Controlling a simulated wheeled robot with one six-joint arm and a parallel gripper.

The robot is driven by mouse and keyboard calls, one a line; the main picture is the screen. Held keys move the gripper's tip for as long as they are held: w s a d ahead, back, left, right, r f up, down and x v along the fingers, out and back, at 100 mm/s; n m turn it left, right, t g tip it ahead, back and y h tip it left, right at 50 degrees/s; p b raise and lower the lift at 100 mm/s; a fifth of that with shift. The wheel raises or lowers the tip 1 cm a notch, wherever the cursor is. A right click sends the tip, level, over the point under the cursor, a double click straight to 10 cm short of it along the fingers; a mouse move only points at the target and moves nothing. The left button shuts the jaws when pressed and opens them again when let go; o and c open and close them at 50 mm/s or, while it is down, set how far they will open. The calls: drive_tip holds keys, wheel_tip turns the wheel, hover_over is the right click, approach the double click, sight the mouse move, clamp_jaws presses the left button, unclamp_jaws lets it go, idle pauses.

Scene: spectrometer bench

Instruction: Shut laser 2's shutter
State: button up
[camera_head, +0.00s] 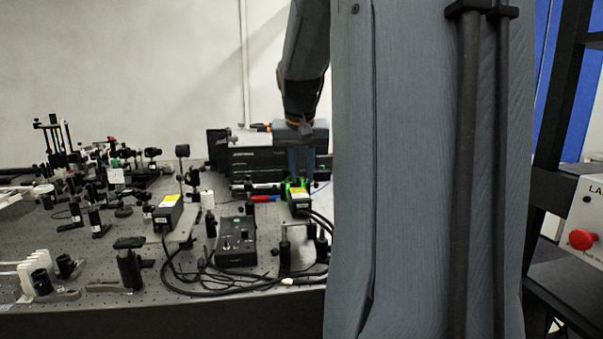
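My gripper (301,163) points down over the back right of the bench, in front of a large black laser housing (262,158). Its fingertips are just above a small bright green part (288,187) and a small box with a yellow label (299,203). Whether they touch the green part, and how far apart they are, is too small to tell. A similar box with a yellow label (168,211) stands farther left. No laser number is readable, so I cannot tell which shutter is laser 2's.
The perforated optical bench (100,275) carries many posts and mounts. A black control box (237,246) with cables lies at its front. A red emergency button (582,240) is at the far right. My own arm hides the bench's right side.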

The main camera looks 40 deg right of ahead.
drive_tip(key=v, duration=0.7)
drive_tip(key=shift+r, duration=0.35)
drive_tip(key=shift+s+a, duration=0.1)
drive_tip(key=shift+a, duration=0.05)
